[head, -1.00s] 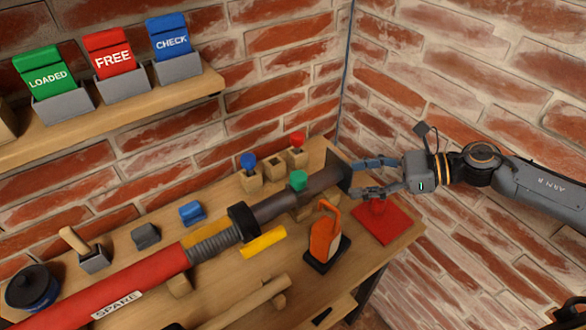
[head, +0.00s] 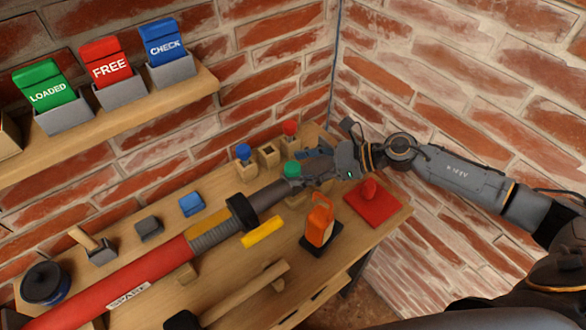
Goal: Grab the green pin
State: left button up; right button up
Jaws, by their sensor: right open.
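The green pin (head: 292,169) stands with its round green head up, just behind the dark metal end of the big tool on the bench. Its lower part is hidden. My right gripper (head: 310,163) comes in from the right. Its open fingers point left toward the green pin, very close to its right side. Whether they touch it I cannot tell. My left gripper is not in view.
A blue pin (head: 243,152) and a red pin (head: 289,128) stand in wooden blocks behind. The red SPARE tool (head: 125,285) lies across the bench. An orange tagged object (head: 319,222) and a red pad (head: 386,207) are in front. A shelf (head: 110,122) holds coloured cards.

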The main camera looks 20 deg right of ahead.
jog(key=shift+x, duration=1.15)
jog(key=shift+w+a+f, duration=0.1)
jog(key=shift+w+a, duration=0.05)
jog(key=shift+a, duration=0.05)
jog(key=shift+c, duration=1.3)
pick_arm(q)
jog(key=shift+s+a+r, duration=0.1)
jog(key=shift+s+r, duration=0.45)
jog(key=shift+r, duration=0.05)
pick_arm(e)
grip_shut()
